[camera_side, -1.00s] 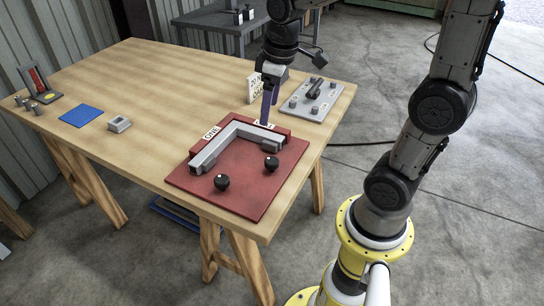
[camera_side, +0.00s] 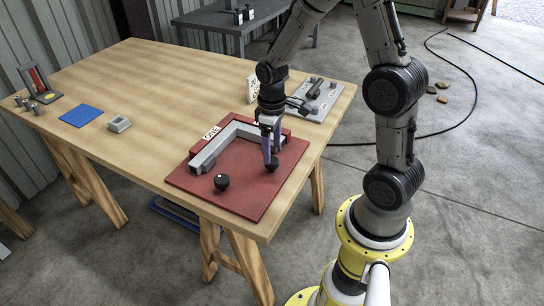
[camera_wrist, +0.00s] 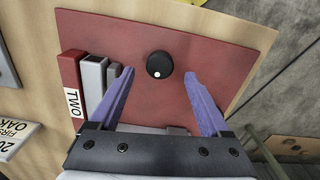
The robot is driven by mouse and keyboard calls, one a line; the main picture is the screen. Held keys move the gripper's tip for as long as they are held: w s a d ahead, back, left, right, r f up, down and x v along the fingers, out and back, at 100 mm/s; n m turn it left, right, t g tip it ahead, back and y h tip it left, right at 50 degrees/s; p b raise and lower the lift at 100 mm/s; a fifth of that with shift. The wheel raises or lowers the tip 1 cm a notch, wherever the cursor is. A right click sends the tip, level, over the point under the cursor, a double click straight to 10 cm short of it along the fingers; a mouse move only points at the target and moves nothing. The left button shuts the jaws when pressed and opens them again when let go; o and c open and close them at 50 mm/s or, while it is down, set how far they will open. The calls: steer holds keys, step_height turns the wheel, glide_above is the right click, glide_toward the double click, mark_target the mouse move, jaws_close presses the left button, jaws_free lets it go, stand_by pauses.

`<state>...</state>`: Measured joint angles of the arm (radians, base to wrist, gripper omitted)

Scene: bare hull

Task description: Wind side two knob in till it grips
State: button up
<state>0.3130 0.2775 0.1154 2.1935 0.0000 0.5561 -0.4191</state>
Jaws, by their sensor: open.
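The side two knob (camera_side: 272,166) is a round black knob with a white dot, on the red board (camera_side: 235,189). In the wrist view the knob (camera_wrist: 159,65) lies between and beyond the tips of my gripper (camera_wrist: 159,75), with space on both sides. The gripper (camera_side: 269,158) is open, pointing down over the knob; in the side view its fingers partly cover it. The TWO label (camera_wrist: 73,102) shows on a red block in the wrist view. The grey L-shaped frame (camera_side: 210,153) sits on the board, its far right part hidden behind my gripper.
A second black knob (camera_side: 221,182) stands near the board's front left. A grey plate with fittings (camera_side: 318,101) and a white printed card (camera_side: 252,89) are behind. A blue mat (camera_side: 81,115) and a small grey block (camera_side: 119,124) lie left, with bare wood between.

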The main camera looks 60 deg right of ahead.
mark_target(272, 160)
steer(key=shift+f, duration=1.95)
steer(key=shift+c, duration=0.3)
jaws_close()
